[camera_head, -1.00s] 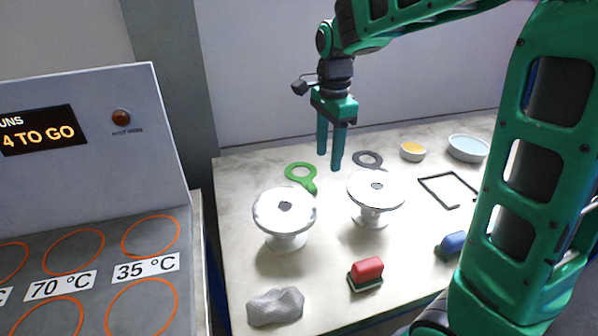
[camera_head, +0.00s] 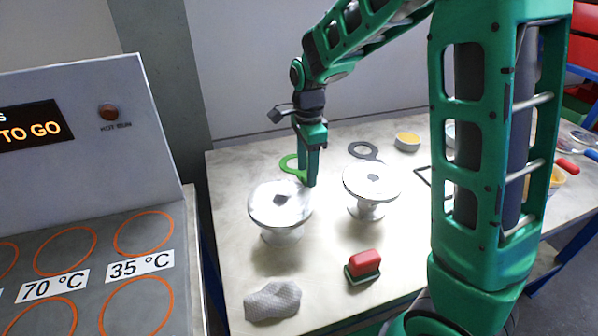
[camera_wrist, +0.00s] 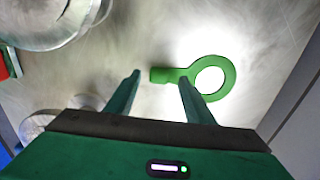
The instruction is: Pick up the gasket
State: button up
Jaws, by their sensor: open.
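A flat green ring gasket (camera_head: 285,164) with a short tab lies on the light table behind the left flanged vessel. In the wrist view the green gasket (camera_wrist: 230,76) shows whole, its tab pointing left. A similar dark grey ring (camera_head: 352,150) with a tab lies further right. My gripper (camera_head: 308,183) points down over the table and partly covers the green gasket in the head view. In the wrist view my gripper (camera_wrist: 160,80) is open and empty, with the tab between its fingertips in the picture. The height gap is hard to judge.
Two white flanged vessels, left (camera_head: 281,205) and right (camera_head: 371,183), stand in front. A red-topped block (camera_head: 365,262) and a grey cloth (camera_head: 272,302) lie nearer. A yellow-filled bowl (camera_head: 407,142) is at the back. A panel with a display (camera_head: 30,130) is at left.

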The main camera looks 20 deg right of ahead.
jog(key=shift+f, duration=0.8)
jog(key=shift+c, duration=0.2)
jog(key=c, duration=1.1)
